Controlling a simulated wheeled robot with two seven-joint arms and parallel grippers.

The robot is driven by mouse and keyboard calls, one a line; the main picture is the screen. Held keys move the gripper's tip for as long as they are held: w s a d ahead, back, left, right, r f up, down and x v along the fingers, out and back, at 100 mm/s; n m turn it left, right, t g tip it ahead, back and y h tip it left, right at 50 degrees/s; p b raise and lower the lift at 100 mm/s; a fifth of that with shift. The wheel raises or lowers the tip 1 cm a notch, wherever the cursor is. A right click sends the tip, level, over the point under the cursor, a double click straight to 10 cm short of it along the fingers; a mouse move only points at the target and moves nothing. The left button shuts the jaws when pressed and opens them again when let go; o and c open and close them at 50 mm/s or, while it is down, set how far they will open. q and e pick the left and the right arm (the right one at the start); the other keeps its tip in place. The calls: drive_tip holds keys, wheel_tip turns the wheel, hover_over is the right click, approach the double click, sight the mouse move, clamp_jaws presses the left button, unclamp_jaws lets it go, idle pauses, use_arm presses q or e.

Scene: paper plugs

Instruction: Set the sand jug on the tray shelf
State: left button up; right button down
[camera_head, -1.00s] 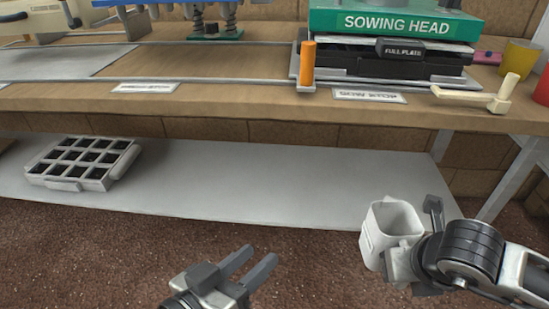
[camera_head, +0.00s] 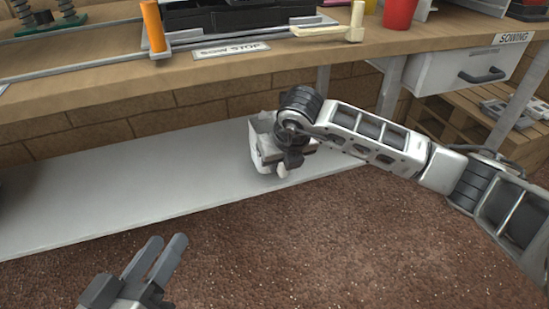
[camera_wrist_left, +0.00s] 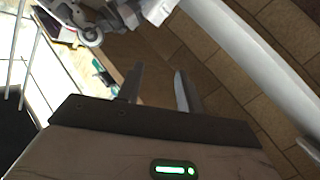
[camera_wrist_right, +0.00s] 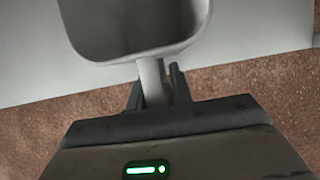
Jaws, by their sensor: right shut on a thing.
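The sand jug (camera_head: 257,150) is a white, square-sided jug in the head view, near the right end of the grey tray shelf (camera_head: 130,190) below the bench. My right gripper (camera_head: 282,152) is shut on its handle, and its wrist hides part of the jug. In the right wrist view the jug's open mouth (camera_wrist_right: 135,25) shows above the fingers, with the shelf behind it. I cannot tell whether the jug touches the shelf. My left gripper (camera_head: 157,260) is open and empty over the brown floor; its spread fingers also show in the left wrist view (camera_wrist_left: 156,88).
The wooden bench (camera_head: 110,88) overhangs the shelf, with an orange post (camera_head: 153,27) and a red cup (camera_head: 400,13) on it. A bench leg (camera_head: 390,85) and a drawer (camera_head: 465,75) are at the right.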

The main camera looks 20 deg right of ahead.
drive_tip(key=shift+w, duration=0.4)
drive_tip(key=w+b, duration=0.1)
drive_tip(key=w, duration=0.2)
drive_tip(key=shift+a, duration=0.1)
drive_tip(key=shift+f+b, duration=0.4)
drive_tip(key=shift+f, duration=0.35)
drive_tip(key=c, duration=1.3)
unclamp_jaws()
use_arm(q)
drive_tip(key=r+t, duration=0.1)
drive_tip(key=w+r+m, duration=0.1)
drive_tip(key=shift+w+a+r+t+h, duration=0.2)
drive_tip(key=shift+r+t+h, duration=0.1)
drive_tip(key=shift+t+h, duration=0.1)
use_arm(e)
drive_tip(key=shift+o, duration=0.2)
